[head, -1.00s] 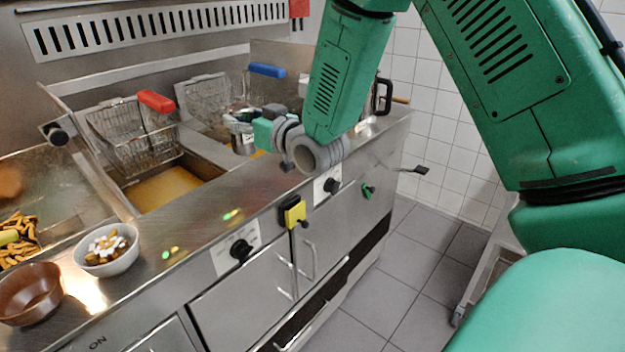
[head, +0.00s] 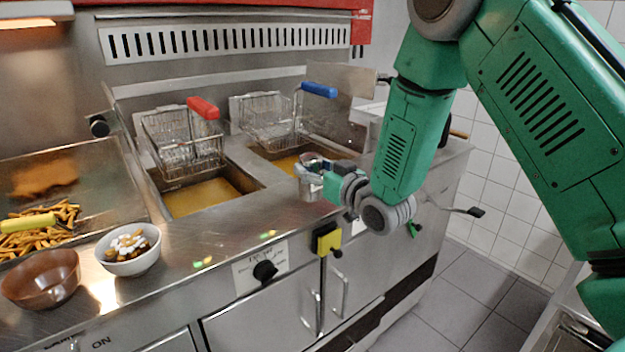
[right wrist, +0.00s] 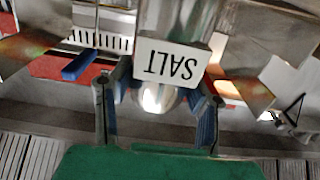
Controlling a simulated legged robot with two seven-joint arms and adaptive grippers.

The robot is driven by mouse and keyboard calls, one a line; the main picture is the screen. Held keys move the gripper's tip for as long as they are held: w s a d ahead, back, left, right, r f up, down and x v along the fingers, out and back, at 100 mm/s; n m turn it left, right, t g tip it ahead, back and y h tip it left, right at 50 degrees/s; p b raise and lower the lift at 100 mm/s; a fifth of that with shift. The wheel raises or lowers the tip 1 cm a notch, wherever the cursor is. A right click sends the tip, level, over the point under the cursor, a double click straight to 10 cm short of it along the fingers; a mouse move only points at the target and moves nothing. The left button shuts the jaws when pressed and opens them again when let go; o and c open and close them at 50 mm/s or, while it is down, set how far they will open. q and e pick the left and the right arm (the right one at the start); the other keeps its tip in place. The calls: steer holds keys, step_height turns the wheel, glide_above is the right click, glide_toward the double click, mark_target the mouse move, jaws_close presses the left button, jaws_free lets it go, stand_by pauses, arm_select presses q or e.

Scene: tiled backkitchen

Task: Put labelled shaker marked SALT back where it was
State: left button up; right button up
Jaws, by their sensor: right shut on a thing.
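The shaker marked SALT (head: 311,188) is clear and metallic in the head view, at the fryer counter's front strip beside the right oil well. In the right wrist view its white label (right wrist: 172,63) reads SALT upside down. My right gripper (head: 308,168) is shut on the shaker, with a finger on each side of it in the right wrist view (right wrist: 158,95). I cannot tell whether the shaker's base touches the counter. My left gripper is not in view.
Fryer baskets with a red handle (head: 203,108) and a blue handle (head: 319,90) stand over the oil wells. A white bowl of food (head: 130,262) and a brown bowl (head: 40,281) sit at the left. The counter (head: 215,228) between the bowls and gripper is clear.

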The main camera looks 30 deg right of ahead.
steer(key=f, duration=0.2)
steer(key=shift+w+d+f, duration=0.1)
steer(key=shift+d+f, duration=0.15)
steer(key=shift+f, duration=0.05)
steer(key=shift+d, duration=0.3)
steer(key=o, duration=1.3)
steer(key=shift+c, duration=0.2)
steer(key=shift+a, duration=0.4)
steer(key=s+d, duration=0.1)
steer(key=s, duration=1)
steer(key=s+a+f+g, duration=0.3)
steer(key=s+f+g, duration=0.25)
steer(key=f, duration=0.65)
steer(key=s+a+f+g, duration=0.35)
steer(key=s+f, duration=0.25)
steer(key=f, duration=0.5)
steer(key=s+a+f+g, duration=0.1)
steer(key=s+f+g, duration=0.3)
steer(key=s, duration=0.4)
steer(key=s+a+f+g+h, duration=0.1)
steer(key=s+f+g, duration=0.3)
steer(key=s, duration=0.5)
steer(key=shift+a+f+h, duration=0.3)
steer(key=shift+a+f, duration=0.4)
steer(key=shift+a, duration=0.05)
